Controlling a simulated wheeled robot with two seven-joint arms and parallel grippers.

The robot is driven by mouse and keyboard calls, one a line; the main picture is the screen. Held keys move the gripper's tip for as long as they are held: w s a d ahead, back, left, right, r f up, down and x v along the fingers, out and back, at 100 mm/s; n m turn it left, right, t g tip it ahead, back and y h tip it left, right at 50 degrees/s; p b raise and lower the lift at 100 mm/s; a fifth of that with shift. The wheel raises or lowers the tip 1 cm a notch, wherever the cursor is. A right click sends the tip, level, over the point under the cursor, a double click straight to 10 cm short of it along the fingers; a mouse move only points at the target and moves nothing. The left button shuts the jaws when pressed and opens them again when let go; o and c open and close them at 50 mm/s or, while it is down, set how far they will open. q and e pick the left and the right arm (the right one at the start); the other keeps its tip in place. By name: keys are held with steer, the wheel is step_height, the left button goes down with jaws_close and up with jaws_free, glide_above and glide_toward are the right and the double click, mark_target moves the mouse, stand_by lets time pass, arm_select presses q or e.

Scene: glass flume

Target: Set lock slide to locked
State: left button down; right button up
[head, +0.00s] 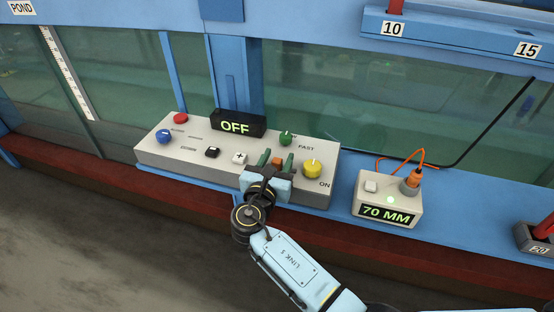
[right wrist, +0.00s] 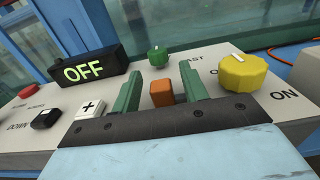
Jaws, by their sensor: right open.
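A small orange block (head: 277,160), which looks like the lock slide's handle, stands on the grey control panel (head: 220,178). It also shows in the right wrist view (right wrist: 162,93). My right gripper (head: 276,157) is open, with one green finger on each side of the orange block. In the right wrist view a gap shows between the block and each finger, wider on the left. The slide's slot and any locked or unlocked marking are hidden behind the gripper. My left gripper is not in view.
A yellow knob (head: 312,169) marked ON is just right of the gripper, and a green knob (head: 286,138) stands behind it. Plus (head: 239,158) and black (head: 212,153) buttons are to the left. A display (head: 238,123) reads OFF. A gauge box (head: 387,205) reads 70 MM.

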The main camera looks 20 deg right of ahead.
steer(key=shift+c, duration=0.2)
jaws_close()
steer(key=shift+s+d+r+p, duration=0.15)
steer(key=shift+s+d+p, duration=0.55)
steer(key=shift+p, duration=0.4)
steer(key=shift+d, duration=0.3)
steer(key=shift+f, duration=0.2)
